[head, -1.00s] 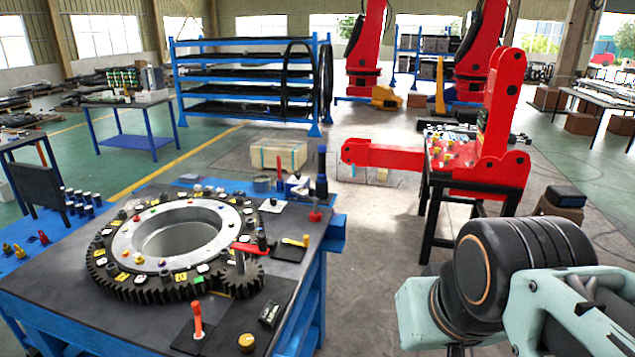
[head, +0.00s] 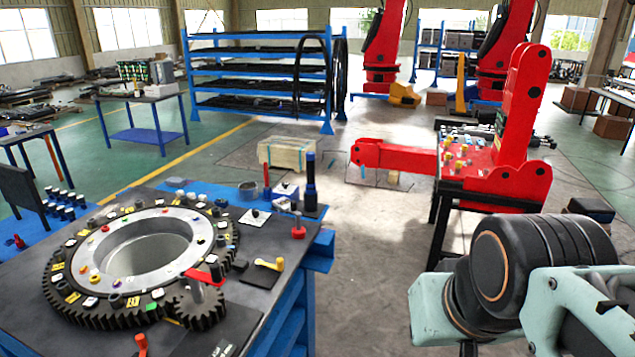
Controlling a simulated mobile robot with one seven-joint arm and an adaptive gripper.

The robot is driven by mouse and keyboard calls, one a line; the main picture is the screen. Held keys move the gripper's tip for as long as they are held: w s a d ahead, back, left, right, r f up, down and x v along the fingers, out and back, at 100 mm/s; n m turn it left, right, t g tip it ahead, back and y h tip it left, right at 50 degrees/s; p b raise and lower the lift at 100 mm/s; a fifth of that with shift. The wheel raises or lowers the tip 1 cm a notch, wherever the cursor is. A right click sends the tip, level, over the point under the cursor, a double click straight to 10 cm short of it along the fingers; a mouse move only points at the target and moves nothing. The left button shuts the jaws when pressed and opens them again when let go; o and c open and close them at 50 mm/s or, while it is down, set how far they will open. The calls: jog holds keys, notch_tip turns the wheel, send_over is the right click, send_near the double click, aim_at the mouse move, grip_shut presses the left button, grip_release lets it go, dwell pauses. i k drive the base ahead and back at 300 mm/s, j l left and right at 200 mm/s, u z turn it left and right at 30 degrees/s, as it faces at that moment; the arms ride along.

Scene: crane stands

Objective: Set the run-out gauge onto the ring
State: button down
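The large toothed ring (head: 52,298) lies flat on the dark-topped workbench at the left in the head view. It has a pale inner band and a round central opening. Many small coloured parts and tags sit around its top. A small pinion (head: 205,318) with a red lever (head: 203,274) on a post stands at its right edge. I cannot tell which item is the run-out gauge; a small yellow piece (head: 268,264) lies on a black pad right of the ring. My arm shows at the lower right, but my gripper is out of view.
The bench (head: 265,318) has blue legs. A tall dark-blue cylinder (head: 310,185) and a red-based knob (head: 298,231) stand at its far right corner. An orange handle (head: 141,343) is at the near edge.

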aim_at(283, 204)
jog(key=i+l, duration=0.25)
jog(key=i, duration=0.2)
jog(key=i+l, duration=0.25)
jog(key=i, duration=0.7)
jog(key=i+l+u, duration=0.15)
jog(key=i, duration=0.35)
jog(key=i+j, duration=0.5)
jog(key=k+l, duration=0.15)
jog(key=k, duration=0.2)
jog(key=i+j, duration=0.15)
jog(key=i, duration=0.25)
